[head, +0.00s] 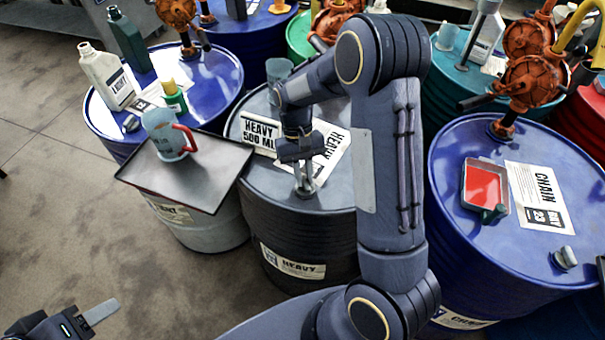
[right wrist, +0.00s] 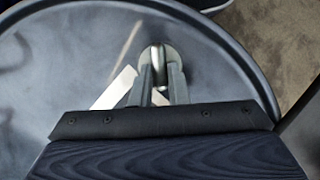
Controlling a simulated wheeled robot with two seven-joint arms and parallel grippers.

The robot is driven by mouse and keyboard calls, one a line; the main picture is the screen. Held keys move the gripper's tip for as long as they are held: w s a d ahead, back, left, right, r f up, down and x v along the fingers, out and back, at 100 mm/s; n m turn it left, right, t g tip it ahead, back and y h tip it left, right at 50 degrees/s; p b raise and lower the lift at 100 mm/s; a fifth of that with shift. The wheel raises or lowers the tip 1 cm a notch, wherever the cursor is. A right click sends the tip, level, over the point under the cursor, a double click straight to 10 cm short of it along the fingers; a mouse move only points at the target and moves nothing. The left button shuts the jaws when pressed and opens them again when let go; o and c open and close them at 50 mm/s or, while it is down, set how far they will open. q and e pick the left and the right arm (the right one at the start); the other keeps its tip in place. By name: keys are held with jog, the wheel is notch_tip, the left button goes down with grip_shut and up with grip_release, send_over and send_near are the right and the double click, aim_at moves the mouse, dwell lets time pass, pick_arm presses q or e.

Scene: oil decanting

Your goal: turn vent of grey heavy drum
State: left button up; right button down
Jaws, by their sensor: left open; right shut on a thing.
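The grey heavy drum (head: 266,196) stands in the middle of the head view, with a "HEAVY" label on its dark side. Its small metal vent (head: 305,190) is on the near part of its top; it also shows in the right wrist view (right wrist: 158,56). My right gripper (head: 304,172) points down at the drum top, its fingers (right wrist: 161,78) shut on the vent. The fingers hide part of the vent, and my right arm covers the right side of the drum. My left gripper (head: 92,318) is open and empty at the lower left, above the floor, apart from the drum.
A dark tray (head: 205,180) with a red-handled jug (head: 166,135) sits left of the drum. A blue drum (head: 460,235) with a red tray (head: 485,187) stands at right. Floor at lower left is clear.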

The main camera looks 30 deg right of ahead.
jog(key=m, duration=0.2)
jog(key=m+y, duration=0.1)
jog(key=m, duration=0.1)
jog(key=m+t+y, duration=0.1)
jog(key=m, duration=0.1)
jog(key=shift+s+d, duration=0.15)
jog(key=shift+d, duration=0.2)
dwell(0.4)
jog(key=c, duration=1.4)
grip_release()
jog(key=shift+r, duration=0.15)
jog(key=v, duration=0.7)
jog(key=shift+d+r+b, duration=0.15)
jog(key=shift+r+b, duration=0.1)
jog(key=shift+b, duration=0.15)
